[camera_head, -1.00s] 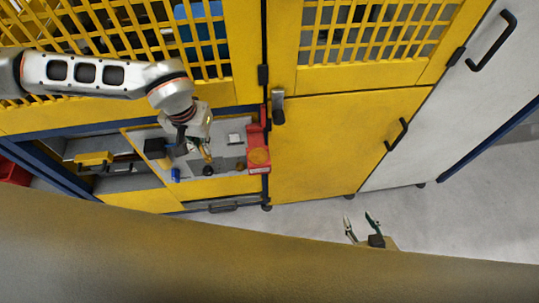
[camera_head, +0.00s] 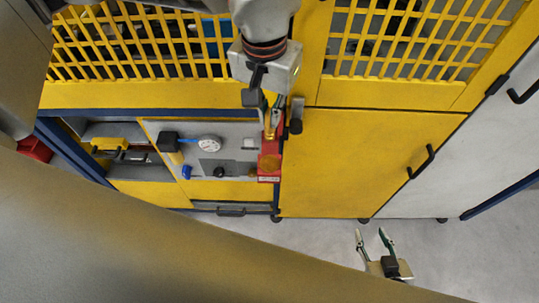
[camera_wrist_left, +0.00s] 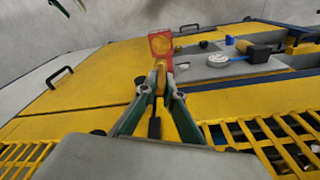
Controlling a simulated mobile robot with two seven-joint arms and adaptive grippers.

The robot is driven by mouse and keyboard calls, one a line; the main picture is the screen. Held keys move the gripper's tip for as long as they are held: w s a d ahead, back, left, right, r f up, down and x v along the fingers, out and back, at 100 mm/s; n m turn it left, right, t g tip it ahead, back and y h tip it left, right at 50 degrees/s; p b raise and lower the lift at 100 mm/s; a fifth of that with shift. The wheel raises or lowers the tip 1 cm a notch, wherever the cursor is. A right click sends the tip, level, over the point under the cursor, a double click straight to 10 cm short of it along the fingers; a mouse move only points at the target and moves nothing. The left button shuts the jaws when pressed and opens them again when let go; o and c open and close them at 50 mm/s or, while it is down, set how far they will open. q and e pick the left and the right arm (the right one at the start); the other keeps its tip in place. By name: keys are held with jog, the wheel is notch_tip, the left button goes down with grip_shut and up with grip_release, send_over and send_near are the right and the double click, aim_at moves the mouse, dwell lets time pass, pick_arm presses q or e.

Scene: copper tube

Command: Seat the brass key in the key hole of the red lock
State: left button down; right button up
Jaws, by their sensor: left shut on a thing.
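The red lock (camera_head: 268,172) lies at the right end of the grey worktop, with a round orange-brown area on its face. It also shows ahead of the fingers in the left wrist view (camera_wrist_left: 160,42). My left gripper (camera_head: 270,118) is above the lock's far end, its green-sided fingers (camera_wrist_left: 160,88) shut on the brass key (camera_wrist_left: 160,66). The key looks in line with the lock. The gripper and viewing angle hide the key hole, and I cannot tell whether key and lock touch. My right gripper (camera_head: 371,236) is open and empty, low over the floor.
The worktop (camera_head: 232,150) also holds a white dial gauge (camera_head: 208,144), a black block (camera_head: 168,141), a blue item (camera_head: 187,172) and a dark knob (camera_head: 219,172). A yellow cabinet door (camera_head: 350,160) with a dark latch (camera_head: 296,115) stands just right of the lock.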

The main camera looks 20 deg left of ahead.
pick_arm(q)
notch_tip(320, 180, down, 14)
jog(key=shift+p, duration=0.6)
jog(key=shift+f, duration=0.3)
pick_arm(e)
jog(key=shift+s+d+r, duration=0.15)
jog(key=shift+d+r, duration=0.05)
jog(key=shift+d, duration=0.2)
pick_arm(q)
jog(key=shift+f, duration=0.15)
pick_arm(e)
jog(key=shift+f, duration=0.15)
pick_arm(q)
jog(key=c, duration=2.5)
grip_release()
jog(key=o, duration=0.3)
jog(key=shift+o, duration=0.2)
pick_arm(e)
jog(key=shift+a, duration=0.2)
jog(key=shift+r, duration=0.2)
